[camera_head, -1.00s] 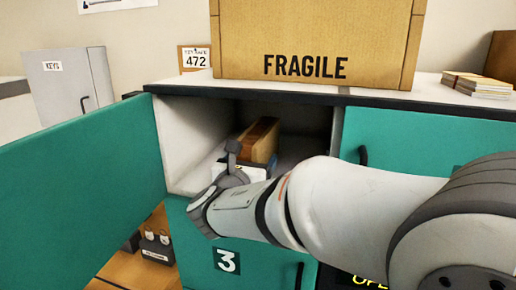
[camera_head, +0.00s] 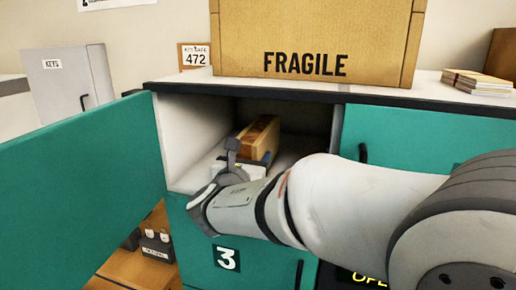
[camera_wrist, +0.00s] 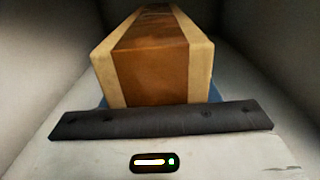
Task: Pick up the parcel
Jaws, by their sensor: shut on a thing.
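The parcel (camera_head: 258,139) is a long tan carton with a broad brown strip along it. It is inside the open upper compartment (camera_head: 185,150) of the teal cabinet. In the wrist view the parcel (camera_wrist: 153,62) lies straight ahead, its near end right at my gripper (camera_wrist: 157,100). Blue parts of the gripper show at both sides of the parcel's near end. My gripper (camera_head: 255,160) reaches into the compartment and is shut on the parcel. The parcel's underside and far end are hidden, so I cannot tell whether it touches the compartment floor.
The teal door (camera_head: 85,190) stands open at the left. Pale compartment walls stand close on both sides. A large FRAGILE carton (camera_head: 310,45) and a stack of flat cards (camera_head: 477,82) stand on the dark-edged top. A grey KEYS cabinet (camera_head: 70,85) is at the left.

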